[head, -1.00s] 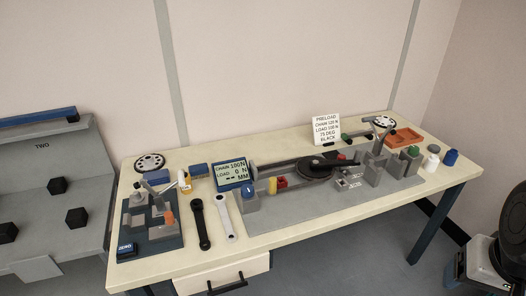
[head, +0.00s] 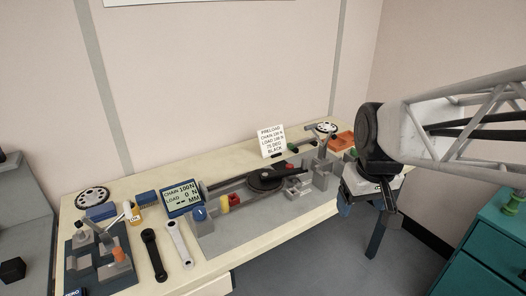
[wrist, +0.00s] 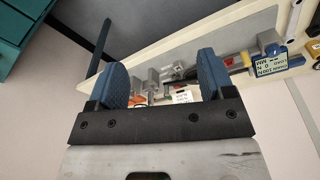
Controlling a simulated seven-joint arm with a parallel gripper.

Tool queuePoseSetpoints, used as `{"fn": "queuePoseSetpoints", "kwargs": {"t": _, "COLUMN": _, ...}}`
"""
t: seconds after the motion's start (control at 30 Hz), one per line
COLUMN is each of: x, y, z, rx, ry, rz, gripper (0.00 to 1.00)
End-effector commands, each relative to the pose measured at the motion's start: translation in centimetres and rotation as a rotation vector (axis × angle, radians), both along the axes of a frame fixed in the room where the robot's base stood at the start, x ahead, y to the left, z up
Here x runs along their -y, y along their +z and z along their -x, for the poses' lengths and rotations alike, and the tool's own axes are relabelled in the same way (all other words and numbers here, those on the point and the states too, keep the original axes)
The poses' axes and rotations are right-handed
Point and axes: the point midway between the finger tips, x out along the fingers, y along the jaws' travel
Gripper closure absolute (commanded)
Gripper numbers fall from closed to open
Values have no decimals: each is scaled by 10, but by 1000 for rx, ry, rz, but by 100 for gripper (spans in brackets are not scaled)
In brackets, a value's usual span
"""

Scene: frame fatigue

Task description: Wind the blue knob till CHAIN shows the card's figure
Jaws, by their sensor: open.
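The blue knob (head: 199,213) sits on a grey block at the left end of the grey rig, just below the blue-framed display (head: 183,198). The display reads CHAIN 100 N, LOAD 0 N and dashes for MM. The white card (head: 271,141) stands behind the rig; it reads PRELOAD, CHAIN 120 N, LOAD 100 N, 75 DEG, BLACK. My gripper (head: 367,197) is at the table's right end, well away from the knob. In the wrist view its two blue fingers (wrist: 162,80) are wide apart with nothing held; the display (wrist: 270,63) shows there upside down.
A black chainring (head: 266,180), a red and a yellow block (head: 233,199) stand on the rig right of the knob. A black crank (head: 154,253) and a white crank (head: 179,244) lie left of it. An orange tray (head: 341,142) is at the right end. A teal cabinet (head: 492,245) stands at right.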

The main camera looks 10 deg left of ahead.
Motion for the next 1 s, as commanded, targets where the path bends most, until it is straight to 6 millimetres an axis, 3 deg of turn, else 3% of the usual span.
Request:
{"fn": "queuePoseSetpoints", "kwargs": {"t": 0.5, "x": -111, "y": -21, "z": -81, "rx": -52, "ry": 309, "rz": 24, "gripper": 25}}
{"fn": "queuePoseSetpoints", "kwargs": {"t": 1.0, "x": -241, "y": -66, "z": -131, "rx": -98, "ry": 605, "rz": 47, "gripper": 25}}
